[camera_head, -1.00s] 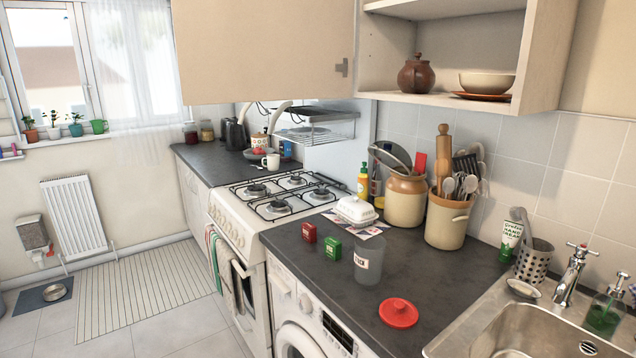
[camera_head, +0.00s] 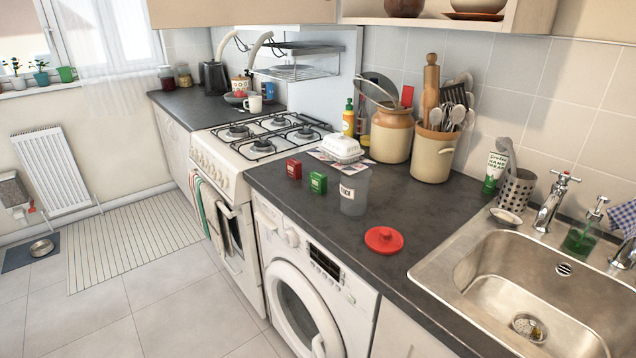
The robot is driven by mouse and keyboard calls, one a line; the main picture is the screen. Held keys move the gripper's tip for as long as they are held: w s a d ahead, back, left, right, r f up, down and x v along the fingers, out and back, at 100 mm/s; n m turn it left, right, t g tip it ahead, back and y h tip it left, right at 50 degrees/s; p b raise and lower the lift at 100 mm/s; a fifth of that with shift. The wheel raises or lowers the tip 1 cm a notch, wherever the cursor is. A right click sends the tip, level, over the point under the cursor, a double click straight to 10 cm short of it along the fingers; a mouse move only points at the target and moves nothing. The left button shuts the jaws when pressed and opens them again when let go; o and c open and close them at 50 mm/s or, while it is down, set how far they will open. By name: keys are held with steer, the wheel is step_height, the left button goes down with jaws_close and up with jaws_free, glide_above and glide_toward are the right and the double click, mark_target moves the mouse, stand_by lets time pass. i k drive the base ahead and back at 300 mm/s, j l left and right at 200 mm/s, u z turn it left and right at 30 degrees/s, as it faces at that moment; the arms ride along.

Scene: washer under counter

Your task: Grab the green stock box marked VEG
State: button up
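The green stock box (camera_head: 318,183) stands upright on the dark worktop above the washing machine, near its front edge. It is small, and its lettering is too small to read. A red box (camera_head: 293,169) of similar size stands just to its left, a small gap apart. My gripper is not in view, and nothing hides the green box.
A clear container (camera_head: 354,192) stands close right of the green box. A white butter dish (camera_head: 342,148) is behind it. A red lid (camera_head: 385,240) lies to the front right. The gas hob (camera_head: 262,138) is left, the sink (camera_head: 530,285) right. Floor before the washer (camera_head: 300,310) is clear.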

mark_target(318, 182)
steer(key=i+j+u, duration=0.2)
steer(key=i, duration=0.4)
steer(key=i+j+u, duration=0.2)
steer(key=i, duration=0.45)
steer(key=k+l, duration=0.05)
steer(key=l, duration=0.05)
